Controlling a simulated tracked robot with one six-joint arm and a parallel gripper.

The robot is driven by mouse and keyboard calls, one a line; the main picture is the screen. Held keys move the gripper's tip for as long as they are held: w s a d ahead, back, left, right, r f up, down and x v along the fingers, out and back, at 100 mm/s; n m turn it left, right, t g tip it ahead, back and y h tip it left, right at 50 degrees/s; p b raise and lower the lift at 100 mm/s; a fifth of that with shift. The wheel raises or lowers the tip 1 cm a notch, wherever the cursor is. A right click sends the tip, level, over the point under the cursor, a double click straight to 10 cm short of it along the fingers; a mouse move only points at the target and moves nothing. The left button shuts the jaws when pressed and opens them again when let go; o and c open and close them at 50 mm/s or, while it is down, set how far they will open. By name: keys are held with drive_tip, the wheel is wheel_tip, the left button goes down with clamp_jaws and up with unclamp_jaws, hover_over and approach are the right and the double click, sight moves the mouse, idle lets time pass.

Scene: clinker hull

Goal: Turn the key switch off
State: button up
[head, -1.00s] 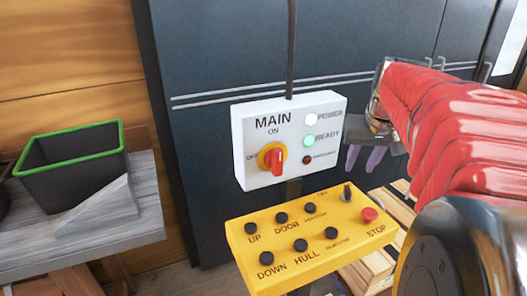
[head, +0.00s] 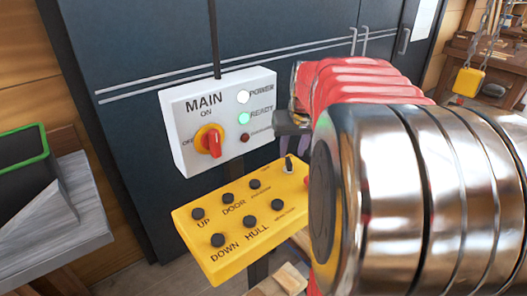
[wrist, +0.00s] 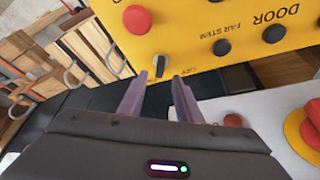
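The key switch (head: 289,163) is a small dark knob with a grey tab, at the upper right of a yellow control panel (head: 190,235). It also shows in the wrist view (wrist: 159,66), just past the gap between my fingertips. My gripper (wrist: 159,78) has two purple fingers, apart with nothing between them. In the head view the fingers are partly hidden behind my arm, close above the key switch. I see no contact with it. The red STOP button (wrist: 137,19) sits beside the key switch; my arm mostly hides it in the head view.
A white MAIN box (head: 180,150) stands behind the panel, with a red and yellow rotary switch (head: 211,141) and lit POWER and READY lamps. Several black buttons lie left of the key switch. A green-rimmed bin (head: 22,170) stands at left.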

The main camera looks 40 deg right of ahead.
sight(289, 161)
drive_tip(key=x, duration=0.6)
drive_tip(key=shift+w+d+f, duration=0.1)
drive_tip(key=shift+f, duration=0.05)
drive_tip(key=shift+c, duration=0.3)
